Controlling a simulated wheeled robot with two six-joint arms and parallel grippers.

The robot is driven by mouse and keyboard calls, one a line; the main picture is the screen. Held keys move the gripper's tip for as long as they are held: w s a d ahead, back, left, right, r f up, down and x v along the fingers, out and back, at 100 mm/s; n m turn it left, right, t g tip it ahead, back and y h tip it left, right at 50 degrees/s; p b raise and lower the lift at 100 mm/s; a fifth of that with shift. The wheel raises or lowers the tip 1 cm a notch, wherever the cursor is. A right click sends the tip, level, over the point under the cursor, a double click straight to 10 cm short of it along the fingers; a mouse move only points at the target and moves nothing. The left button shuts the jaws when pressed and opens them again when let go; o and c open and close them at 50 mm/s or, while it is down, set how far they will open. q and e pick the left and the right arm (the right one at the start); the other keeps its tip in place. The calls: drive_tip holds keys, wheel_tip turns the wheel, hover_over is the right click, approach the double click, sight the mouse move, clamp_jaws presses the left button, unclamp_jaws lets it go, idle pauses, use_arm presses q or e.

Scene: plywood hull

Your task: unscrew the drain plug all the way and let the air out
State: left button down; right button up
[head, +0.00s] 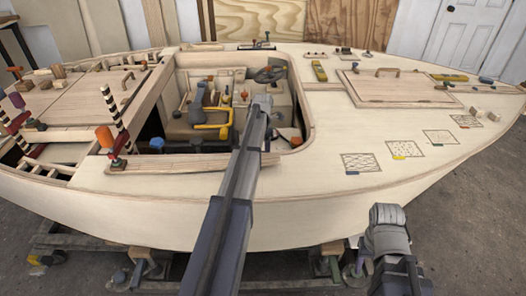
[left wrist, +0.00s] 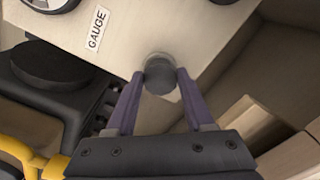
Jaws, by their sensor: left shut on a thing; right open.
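In the left wrist view a dark grey round knob, which looks like the drain plug (left wrist: 160,75), sits at the edge of a pale panel (left wrist: 125,55) marked GAUGE. The purple fingers of my left gripper (left wrist: 158,88) are shut on it, one on each side. In the head view my left arm reaches over the hull's near side into the cockpit, and the left gripper (head: 263,103) is small there; the plug cannot be made out. My right gripper (head: 387,213) is open and empty, low in front of the hull's near side.
The cockpit holds yellow pipework (head: 212,127) and dark parts. A wooden strip (head: 180,164) and an orange-handled clamp (head: 105,138) are on the near deck edge. A hatch (head: 395,88) and marked squares lie on the right deck. Floor at lower right is clear.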

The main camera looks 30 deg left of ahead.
use_arm(q)
drive_tip(key=n, duration=0.4)
drive_tip(key=shift+s, duration=0.15)
drive_tip(key=shift+a+n, duration=0.1)
drive_tip(key=shift+n, duration=1.4)
drive_tip(key=shift+c, duration=1.3)
unclamp_jaws()
drive_tip(key=shift+a, duration=0.1)
wheel_tip(320, 180, up, 8)
drive_tip(key=p, duration=0.7)
drive_tip(key=shift+f+p, duration=0.15)
drive_tip(key=shift+p, duration=0.25)
